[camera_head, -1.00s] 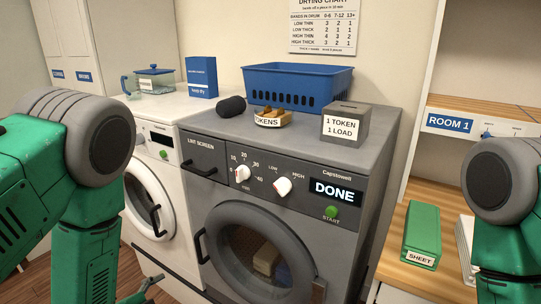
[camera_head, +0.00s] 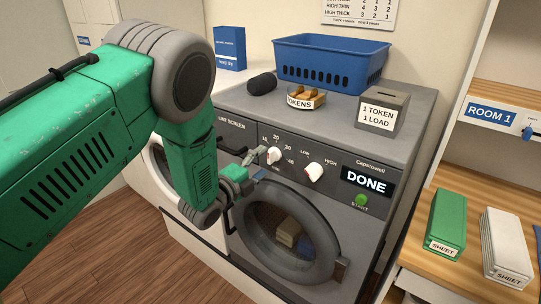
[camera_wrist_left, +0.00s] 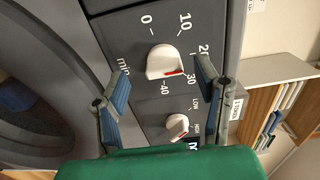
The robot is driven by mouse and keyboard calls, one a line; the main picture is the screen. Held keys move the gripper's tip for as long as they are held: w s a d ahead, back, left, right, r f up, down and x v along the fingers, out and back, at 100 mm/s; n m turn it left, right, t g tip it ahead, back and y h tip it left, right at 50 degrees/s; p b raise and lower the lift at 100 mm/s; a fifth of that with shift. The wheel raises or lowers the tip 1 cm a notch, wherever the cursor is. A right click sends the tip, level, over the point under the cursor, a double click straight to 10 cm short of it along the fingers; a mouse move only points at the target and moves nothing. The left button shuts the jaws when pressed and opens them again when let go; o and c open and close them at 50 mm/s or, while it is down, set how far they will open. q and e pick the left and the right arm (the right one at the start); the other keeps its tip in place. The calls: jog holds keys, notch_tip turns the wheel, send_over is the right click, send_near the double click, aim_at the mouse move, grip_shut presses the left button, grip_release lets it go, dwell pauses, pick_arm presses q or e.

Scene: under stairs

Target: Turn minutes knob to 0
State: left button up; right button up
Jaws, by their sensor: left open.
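The white minutes knob (camera_head: 273,155) is on the grey dryer's (camera_head: 385,216) front panel, left of the heat knob (camera_head: 314,171). In the left wrist view the minutes knob (camera_wrist_left: 162,60) has its red mark toward the 30. My left gripper (camera_head: 255,165) is open and empty in front of the panel, just left of and below the knob in the head view. In the wrist view the knob appears between the two spread fingers of my left gripper (camera_wrist_left: 163,70), with gaps on both sides. My right gripper is not in view.
The dryer display (camera_head: 367,184) reads DONE, above a green start button (camera_head: 361,201). A lint screen handle (camera_head: 230,150) sits close to my left gripper. A blue basket (camera_head: 330,62), tokens tray (camera_head: 305,98) and token box (camera_head: 382,108) stand on top. Shelves are at right.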

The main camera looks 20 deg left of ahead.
aim_at(276, 156)
pick_arm(q)
jog(key=shift+w+d+r, duration=0.15)
jog(key=shift+w+d, duration=1.3)
jog(key=shift+w, duration=0.1)
jog(key=shift+a, duration=0.3)
jog(key=c, duration=1.2)
jog(key=shift+o, duration=0.2)
jog(key=shift+a, duration=0.35)
